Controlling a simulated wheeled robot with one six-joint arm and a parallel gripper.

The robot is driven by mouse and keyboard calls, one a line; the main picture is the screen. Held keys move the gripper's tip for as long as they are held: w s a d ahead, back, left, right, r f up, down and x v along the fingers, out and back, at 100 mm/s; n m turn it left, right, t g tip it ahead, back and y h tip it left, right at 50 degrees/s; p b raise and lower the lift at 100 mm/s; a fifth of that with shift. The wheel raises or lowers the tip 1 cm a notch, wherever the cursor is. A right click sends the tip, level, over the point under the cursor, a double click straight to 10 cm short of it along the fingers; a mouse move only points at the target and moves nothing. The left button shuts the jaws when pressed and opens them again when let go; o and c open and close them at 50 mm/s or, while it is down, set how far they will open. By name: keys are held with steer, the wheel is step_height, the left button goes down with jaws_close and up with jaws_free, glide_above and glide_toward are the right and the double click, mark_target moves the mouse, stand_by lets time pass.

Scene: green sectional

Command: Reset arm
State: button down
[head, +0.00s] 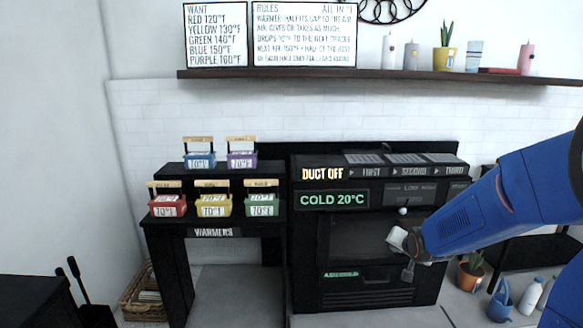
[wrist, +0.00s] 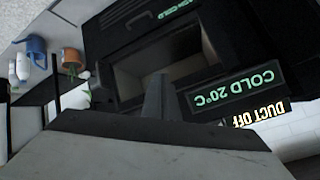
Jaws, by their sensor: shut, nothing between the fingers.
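My blue arm reaches in from the right in the head view. My gripper (head: 407,272) is at its end, in front of the black oven-like unit (head: 310,262) and apart from the warmers. It also shows in the wrist view, where its fingers (wrist: 155,95) are together with nothing between them. The wrist view is upside down and shows the unit's dark opening behind the fingers. The unit's display (head: 332,199) reads COLD 20°C, and the sign above it (head: 322,174) reads DUCT OFF.
Several coloured warmer boxes, such as the red one (head: 168,206), stand on a black stepped stand (head: 165,240) at left. A shelf (head: 300,75) with signs and candles is above. A blue watering can (head: 499,302), white bottles (head: 530,296) and a potted plant (head: 470,274) stand at lower right.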

steer(key=s+a+r+n+g, duration=0.1)
steer(key=s+r+n, duration=0.1)
steer(key=s, duration=1)
steer(key=s+a+r+n+g, duration=0.2)
steer(key=s+r, duration=0.1)
steer(key=s, duration=1)
steer(key=s+a+r+n+g, duration=0.2)
steer(key=s+r+n, duration=0.1)
steer(key=s, duration=1)
steer(key=shift+y, duration=0.4)
steer(key=shift+d, duration=0.1)
